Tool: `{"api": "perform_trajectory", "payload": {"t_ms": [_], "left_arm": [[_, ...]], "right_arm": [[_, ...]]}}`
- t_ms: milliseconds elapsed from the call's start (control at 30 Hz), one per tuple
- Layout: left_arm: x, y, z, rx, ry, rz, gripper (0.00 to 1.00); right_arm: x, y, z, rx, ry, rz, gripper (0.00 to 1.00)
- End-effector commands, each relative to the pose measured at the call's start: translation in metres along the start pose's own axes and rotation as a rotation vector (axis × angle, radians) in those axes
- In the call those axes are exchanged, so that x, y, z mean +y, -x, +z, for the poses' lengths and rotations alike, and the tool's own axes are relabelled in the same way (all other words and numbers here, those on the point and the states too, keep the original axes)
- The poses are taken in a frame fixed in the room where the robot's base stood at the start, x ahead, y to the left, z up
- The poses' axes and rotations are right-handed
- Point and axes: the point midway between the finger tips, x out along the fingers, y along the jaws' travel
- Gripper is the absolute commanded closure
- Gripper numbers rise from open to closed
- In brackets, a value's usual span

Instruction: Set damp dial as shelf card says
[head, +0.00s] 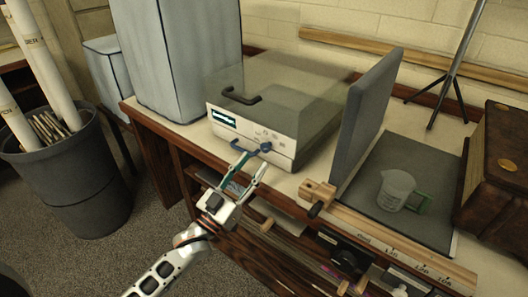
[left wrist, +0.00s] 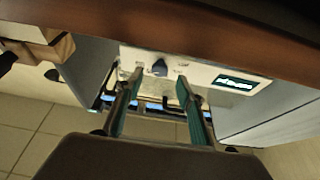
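A pale machine with a glass-like lid (head: 280,95) stands on the bench. Its front panel has a lit display (head: 223,117) and a blue dial (head: 265,147). The left wrist view also shows the dial (left wrist: 160,68) and the display (left wrist: 241,84). My left gripper (head: 256,160) is in front of the panel, its fingers apart and empty. In the left wrist view the dial appears between the fingertips; I cannot tell whether they touch it. The dial's setting is too small to read. I cannot make out a readable shelf card. My right gripper is not in view.
A wooden rail with a block (head: 317,192) runs along the bench front. A bin of tubes (head: 75,185) stands at left.

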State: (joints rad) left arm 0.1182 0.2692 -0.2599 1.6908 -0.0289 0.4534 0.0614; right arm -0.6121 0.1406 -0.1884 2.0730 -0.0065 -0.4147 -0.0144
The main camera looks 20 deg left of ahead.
Motion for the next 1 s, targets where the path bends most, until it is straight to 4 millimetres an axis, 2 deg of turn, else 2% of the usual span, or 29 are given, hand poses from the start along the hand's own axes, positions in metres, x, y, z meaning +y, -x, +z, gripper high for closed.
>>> {"api": "perform_trajectory", "payload": {"t_ms": [100, 300, 467, 700, 733, 867, 1000], "left_arm": [[0.0, -0.021, 0.0, 0.002, 0.001, 0.0, 0.62], [0.0, -0.045, 0.0, 0.0, 0.001, 0.0, 0.62], [0.0, -0.053, 0.001, -0.002, 0.001, 0.0, 0.62], [0.0, -0.053, 0.001, -0.002, 0.0, 0.0, 0.62], [0.0, -0.053, 0.001, -0.002, 0.0, 0.0, 0.67], [0.0, -0.053, 0.001, -0.002, 0.0, 0.0, 1.0], [0.0, -0.053, 0.001, -0.002, 0.0, 0.0, 1.0]], "right_arm": [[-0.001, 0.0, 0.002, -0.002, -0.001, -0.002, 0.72], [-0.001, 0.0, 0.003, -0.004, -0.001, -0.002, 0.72], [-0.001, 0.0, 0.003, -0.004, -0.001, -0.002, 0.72], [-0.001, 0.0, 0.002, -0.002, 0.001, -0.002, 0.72], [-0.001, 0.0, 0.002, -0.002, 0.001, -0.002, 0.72], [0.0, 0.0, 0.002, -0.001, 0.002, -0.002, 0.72], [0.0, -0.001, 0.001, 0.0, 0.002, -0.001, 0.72]]}}
